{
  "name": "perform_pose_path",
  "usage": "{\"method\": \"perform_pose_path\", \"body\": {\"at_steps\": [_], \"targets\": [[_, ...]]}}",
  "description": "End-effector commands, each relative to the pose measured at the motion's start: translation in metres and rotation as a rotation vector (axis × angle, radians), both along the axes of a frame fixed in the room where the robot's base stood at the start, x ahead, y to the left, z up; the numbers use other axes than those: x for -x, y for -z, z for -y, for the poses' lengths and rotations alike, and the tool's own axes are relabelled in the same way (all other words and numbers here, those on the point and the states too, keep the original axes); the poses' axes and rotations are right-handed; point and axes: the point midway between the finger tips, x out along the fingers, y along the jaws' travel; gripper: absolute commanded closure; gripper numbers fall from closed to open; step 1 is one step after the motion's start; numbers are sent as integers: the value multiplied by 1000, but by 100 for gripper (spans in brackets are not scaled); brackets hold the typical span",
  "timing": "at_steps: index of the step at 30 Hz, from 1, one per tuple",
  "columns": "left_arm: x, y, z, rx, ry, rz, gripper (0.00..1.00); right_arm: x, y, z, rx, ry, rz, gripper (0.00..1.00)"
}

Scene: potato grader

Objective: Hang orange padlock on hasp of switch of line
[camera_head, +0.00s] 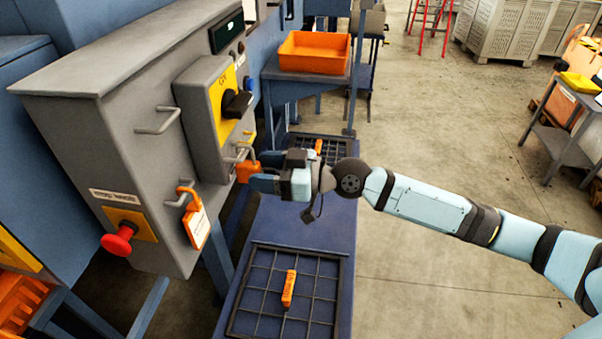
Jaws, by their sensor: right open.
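The switch box (205,115) is on the grey cabinet's side, with a yellow plate and a black rotary handle (237,104). Below the handle is the metal hasp (236,155). An orange padlock (246,174) is at the hasp, its body below it. I cannot tell for sure whether its shackle passes through the hasp. My left gripper is not in view.
An orange tag (197,226) hangs from a lower cabinet handle, near a red stop button (118,241). Orange pieces (289,288) lie on grids in the blue bench (345,235). An orange bin (314,52) stands behind. Open floor lies right.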

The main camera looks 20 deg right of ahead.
Motion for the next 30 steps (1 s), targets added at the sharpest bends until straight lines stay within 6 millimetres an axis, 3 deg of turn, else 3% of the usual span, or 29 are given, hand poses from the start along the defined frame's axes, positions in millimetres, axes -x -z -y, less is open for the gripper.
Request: {"method": "perform_pose_path", "body": {"at_steps": [7,16,22,30], "targets": [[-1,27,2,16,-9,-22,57,28,6,42,5,1,0,43],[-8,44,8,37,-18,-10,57,58,3,86,3,1,-3,43],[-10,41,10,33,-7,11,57,67,-3,98,1,0,-1,43],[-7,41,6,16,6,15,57,69,-1,98,-1,0,-3,43]]}}
